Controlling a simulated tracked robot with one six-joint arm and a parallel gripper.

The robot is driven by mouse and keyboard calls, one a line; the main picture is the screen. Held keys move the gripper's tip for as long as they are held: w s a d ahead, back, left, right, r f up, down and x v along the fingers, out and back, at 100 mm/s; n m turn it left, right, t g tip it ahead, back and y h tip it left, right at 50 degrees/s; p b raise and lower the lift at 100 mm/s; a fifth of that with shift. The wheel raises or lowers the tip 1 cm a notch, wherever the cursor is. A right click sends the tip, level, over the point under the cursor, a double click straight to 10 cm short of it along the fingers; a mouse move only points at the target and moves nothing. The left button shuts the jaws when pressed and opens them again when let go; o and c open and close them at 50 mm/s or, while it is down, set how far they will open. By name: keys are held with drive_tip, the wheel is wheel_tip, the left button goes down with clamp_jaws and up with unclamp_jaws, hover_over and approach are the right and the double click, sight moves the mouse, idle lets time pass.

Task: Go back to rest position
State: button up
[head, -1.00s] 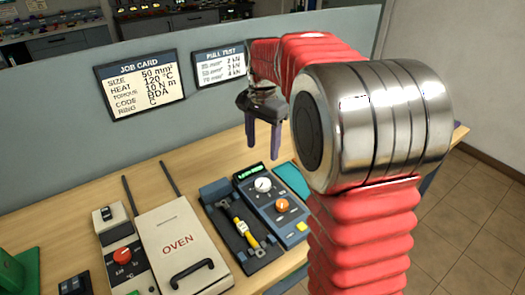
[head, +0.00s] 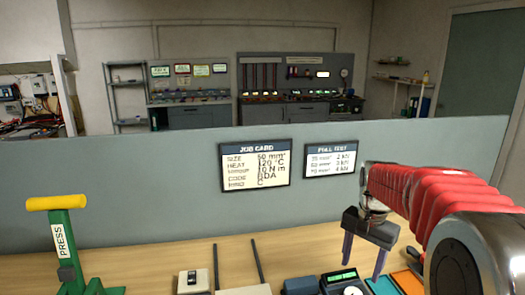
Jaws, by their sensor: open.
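My gripper (head: 363,262) hangs at the end of my red-sleeved arm at the right of the head view. Its two fingers point down and stand apart, with nothing between them. It is in front of the grey partition and above the back of the wooden bench (head: 145,262).
The job card (head: 255,165) and the pull test card (head: 331,159) hang on the grey partition (head: 130,190). A green press (head: 72,245) with a yellow handle stands at left. The oven's top edge (head: 245,291) and a switch box (head: 193,281) show at the bottom.

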drive_tip(key=s+a+r+n+t, duration=0.2)
drive_tip(key=s+a+n, duration=0.2)
drive_tip(key=s, duration=0.7)
drive_tip(key=s+a+r+n+t, duration=0.2)
drive_tip(key=s+a+n, duration=0.3)
drive_tip(key=s, duration=0.7)
drive_tip(key=shift+a+t, duration=0.55)
drive_tip(key=shift+t, duration=0.15)
